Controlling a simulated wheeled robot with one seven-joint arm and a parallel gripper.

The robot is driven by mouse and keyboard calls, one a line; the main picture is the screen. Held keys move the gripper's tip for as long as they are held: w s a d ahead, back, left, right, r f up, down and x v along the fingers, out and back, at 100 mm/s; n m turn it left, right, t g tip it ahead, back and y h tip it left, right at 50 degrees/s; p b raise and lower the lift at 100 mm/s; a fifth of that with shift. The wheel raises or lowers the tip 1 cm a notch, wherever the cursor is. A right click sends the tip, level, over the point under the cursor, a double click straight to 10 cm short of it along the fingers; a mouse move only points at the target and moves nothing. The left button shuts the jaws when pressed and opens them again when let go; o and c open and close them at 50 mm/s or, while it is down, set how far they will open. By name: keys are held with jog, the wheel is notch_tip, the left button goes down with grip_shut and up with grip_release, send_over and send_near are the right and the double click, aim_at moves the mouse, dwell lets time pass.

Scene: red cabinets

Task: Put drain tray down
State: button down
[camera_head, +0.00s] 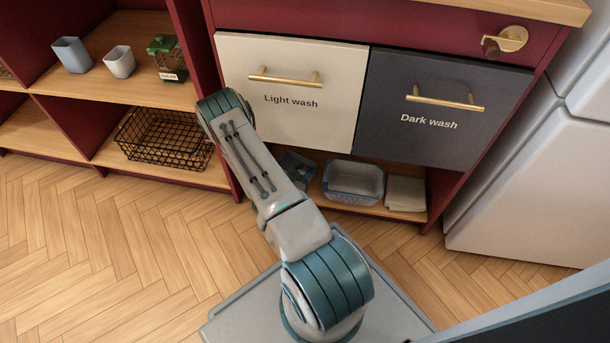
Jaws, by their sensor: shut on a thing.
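My arm rises from the bottom middle of the head view to a teal-banded joint in front of the left edge of the light wash door. The part of the arm beyond that joint is hidden, and my gripper does not show. I cannot make out a drain tray for certain. A pale blue-grey tub (352,183) rests on the low shelf under the two wash fronts. A dark bluish item (297,167), partly behind my arm, is on its left; I cannot tell what it is.
A folded beige cloth (405,194) lies right of the tub. The light wash (290,125) and dark wash (428,140) fronts are shut. A black wire basket (165,140) and several small pots stand on the left shelves. A white appliance (530,190) bounds the right. The left floor is clear.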

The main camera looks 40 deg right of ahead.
jog(key=shift+w+d, duration=0.4)
jog(key=shift+w, duration=0.05)
jog(key=shift+w+d+f+b, duration=0.2)
jog(key=shift+d+f+b, duration=0.05)
jog(key=shift+f+b, duration=0.55)
jog(key=shift+w+d+f+b, duration=0.2)
jog(key=shift+f+b, duration=0.4)
jog(key=shift+f, duration=0.3)
jog(key=shift+f, duration=0.15)
jog(key=c, duration=1.1)
grip_release()
jog(key=shift+s+a+r, duration=0.1)
jog(key=shift+a+r, duration=0.15)
jog(key=shift+r, duration=0.05)
jog(key=p+v, duration=0.5)
jog(key=v, duration=0.6)
jog(key=shift+a, duration=0.1)
jog(key=shift+s+a, duration=0.1)
